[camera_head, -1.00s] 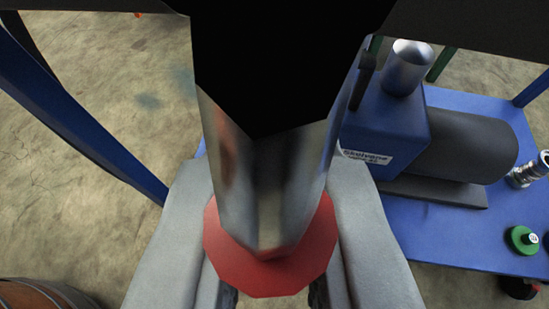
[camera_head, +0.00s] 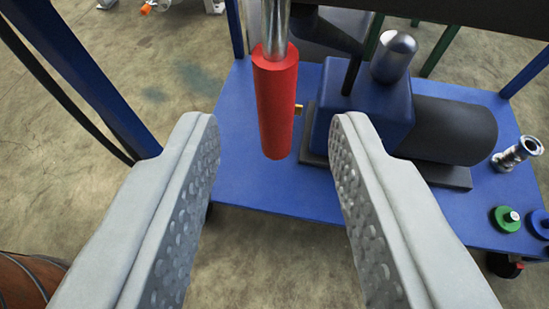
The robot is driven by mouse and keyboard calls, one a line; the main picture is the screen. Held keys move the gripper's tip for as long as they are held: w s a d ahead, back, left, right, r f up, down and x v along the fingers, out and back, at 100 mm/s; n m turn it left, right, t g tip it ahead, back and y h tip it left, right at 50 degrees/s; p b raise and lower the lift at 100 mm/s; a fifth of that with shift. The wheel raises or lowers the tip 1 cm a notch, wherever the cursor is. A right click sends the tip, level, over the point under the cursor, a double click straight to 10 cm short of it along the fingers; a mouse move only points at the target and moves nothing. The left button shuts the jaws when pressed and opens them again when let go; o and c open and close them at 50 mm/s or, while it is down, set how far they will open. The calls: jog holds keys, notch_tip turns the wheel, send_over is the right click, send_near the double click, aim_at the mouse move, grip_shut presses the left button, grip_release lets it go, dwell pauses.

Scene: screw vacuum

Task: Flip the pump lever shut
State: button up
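The pump lever's red grip (camera_head: 276,105) hangs down on a silver rod (camera_head: 274,28) at the top middle of the view. My gripper (camera_head: 271,140) is open, with one grey dimpled finger on each side. The red grip shows between the finger ends and beyond them, and no finger touches it. The blue pump (camera_head: 362,125) with a silver dome and a dark motor cylinder (camera_head: 455,131) stands right of the lever. A small brass part (camera_head: 299,109) shows just behind the grip.
A blue cart shelf (camera_head: 245,180) carries the pump, a silver metal fitting (camera_head: 516,153) and a green round knob (camera_head: 505,218). A blue cart leg (camera_head: 85,85) runs down at the left. A wooden barrel (camera_head: 28,283) stands at the lower left. Concrete floor is open between.

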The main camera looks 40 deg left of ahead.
jog(key=v, duration=1.1)
jog(key=shift+r, duration=0.1)
jog(key=w+a+r+t+h, duration=0.2)
jog(key=w+a+r+h, duration=0.15)
jog(key=a+r, duration=0.45)
jog(key=w+a+r+m+t+h, duration=0.15)
jog(key=w+a+r, duration=0.3)
jog(key=r, duration=0.65)
jog(key=w+a+r+n+t+h, duration=0.1)
jog(key=w+a+r+t+h, duration=0.2)
jog(key=a+r, duration=0.5)
jog(key=s+a+r+m+h, duration=0.2)
jog(key=s+a+r+m, duration=0.4)
jog(key=s+a+r, duration=0.75)
jog(key=s+a+f+y, duration=0.2)
jog(key=s+a, duration=0.5)
jog(key=s, duration=0.3)
jog(key=shift+a+f, duration=0.25)
